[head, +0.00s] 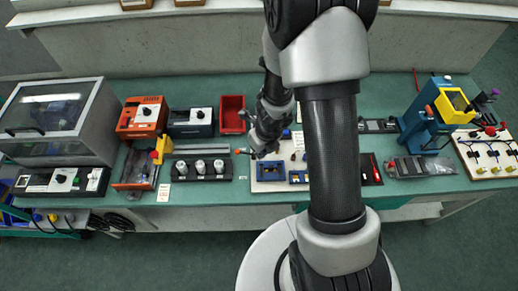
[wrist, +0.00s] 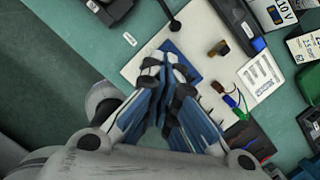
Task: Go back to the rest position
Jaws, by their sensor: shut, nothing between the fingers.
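My gripper (head: 256,150) hangs over the left part of a white board (head: 270,186) on the green bench. In the wrist view its fingertips (wrist: 168,72) are together, with nothing between them. They show over the board (wrist: 150,50), close to a blue part (wrist: 185,62) that they partly cover; I cannot tell the height above it. My upright arm hides the middle of the bench in the head view.
A red bin (head: 232,114) stands behind the gripper. A black holder with white-topped parts (head: 201,168) is to its left. Farther left are an orange device (head: 142,117) and a clear-lidded box (head: 55,115). A blue press (head: 425,115) stands at right.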

